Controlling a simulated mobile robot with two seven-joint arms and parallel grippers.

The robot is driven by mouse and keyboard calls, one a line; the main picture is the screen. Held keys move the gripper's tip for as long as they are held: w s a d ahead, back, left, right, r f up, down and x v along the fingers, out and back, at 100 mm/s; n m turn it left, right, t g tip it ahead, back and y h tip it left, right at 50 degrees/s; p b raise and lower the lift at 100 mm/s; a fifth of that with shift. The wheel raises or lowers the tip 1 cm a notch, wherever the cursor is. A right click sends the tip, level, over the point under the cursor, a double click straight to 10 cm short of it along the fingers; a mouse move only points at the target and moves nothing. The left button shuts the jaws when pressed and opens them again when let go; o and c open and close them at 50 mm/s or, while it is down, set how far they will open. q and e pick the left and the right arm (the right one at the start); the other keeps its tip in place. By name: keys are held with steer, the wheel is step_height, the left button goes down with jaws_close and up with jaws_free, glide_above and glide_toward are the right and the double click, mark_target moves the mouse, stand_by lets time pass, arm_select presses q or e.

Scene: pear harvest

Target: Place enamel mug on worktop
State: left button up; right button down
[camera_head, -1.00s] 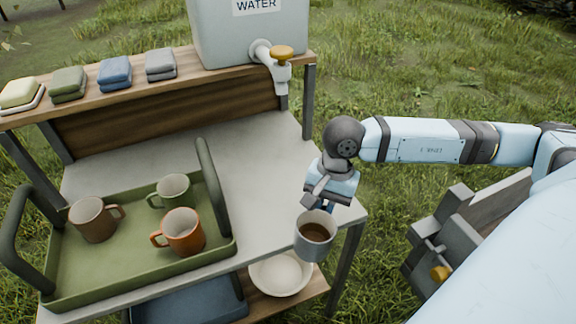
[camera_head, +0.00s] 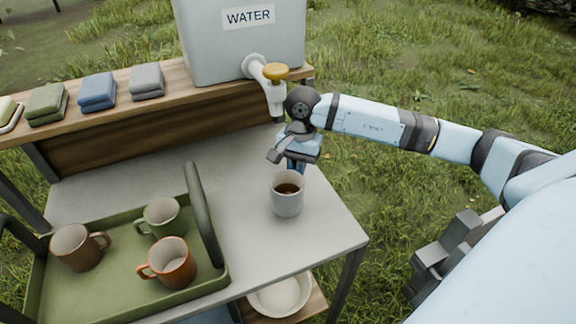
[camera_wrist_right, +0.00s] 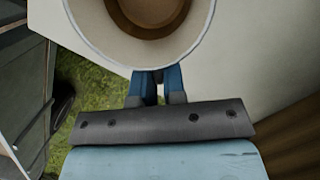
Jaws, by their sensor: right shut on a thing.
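A light grey enamel mug (camera_head: 287,198) with brown liquid inside is upright over the right part of the grey worktop (camera_head: 240,165). My right gripper (camera_head: 296,168) is shut on the mug from its far side. In the right wrist view the mug (camera_wrist_right: 85,14) fills the top, its rim and brown contents showing, with the blue fingers (camera_wrist_right: 157,88) of my gripper at its side. I cannot tell whether the mug's base touches the worktop. My left gripper is not in view.
A green tray (camera_head: 110,295) with a brown mug (camera_head: 75,250), a green mug (camera_head: 163,217) and an orange mug (camera_head: 176,265) stands left. A water container (camera_head: 235,50) with a tap (camera_head: 275,90) is behind. Worktop around the held mug is clear.

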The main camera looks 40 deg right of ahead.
steer(key=shift+w+d+f, duration=0.2)
steer(key=shift+w+f, duration=0.35)
steer(key=shift+w, duration=0.25)
steer(key=shift+w+d+f, duration=0.2)
steer(key=shift+w+f, duration=0.4)
steer(key=shift+w, duration=0.25)
steer(key=shift+w+d+f, duration=0.2)
steer(key=shift+w+f, duration=0.35)
steer(key=shift+w, duration=0.25)
steer(key=shift+f, duration=0.25)
steer(key=c, duration=1.2)
jaws_free()
steer(key=shift+r, duration=0.1)
steer(key=shift+r, duration=0.1)
steer(key=r, duration=0.5)
steer(key=d+r, duration=0.1)
steer(key=r, duration=0.1)
steer(key=shift+w+d+r, duration=0.1)
steer(key=shift+w+r, duration=0.15)
steer(key=shift+w, duration=0.1)
